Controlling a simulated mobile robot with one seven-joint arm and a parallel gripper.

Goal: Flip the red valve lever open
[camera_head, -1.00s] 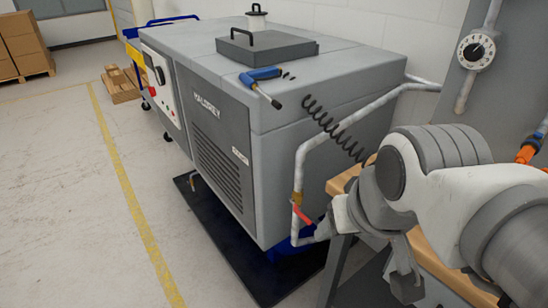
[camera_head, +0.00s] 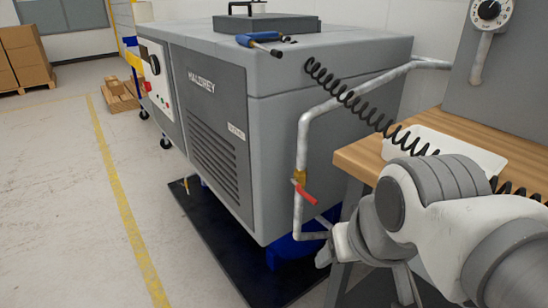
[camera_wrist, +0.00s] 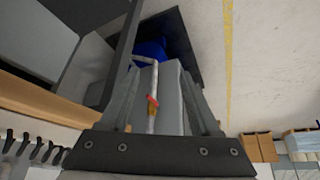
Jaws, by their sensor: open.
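The red valve lever (camera_head: 305,194) sits on a brass valve (camera_head: 299,177) on the vertical grey pipe (camera_head: 299,222) at the machine's near corner. The lever slants down to the right from the valve. My gripper (camera_head: 402,288) is at the lower right, to the right of and below the lever in the picture, and partly hidden. In the wrist view my gripper's two fingers (camera_wrist: 160,70) are apart. The red lever (camera_wrist: 152,99) and brass valve (camera_wrist: 152,107) appear between them there, beyond the fingers; I see no contact.
The grey machine (camera_head: 330,150) stands behind the pipe on a dark mat (camera_head: 215,235). A wooden-topped bench (camera_head: 365,155) stands close on the right. A black coiled hose (camera_head: 350,100) hangs across the machine's side. The floor (camera_head: 70,220) on the left is clear.

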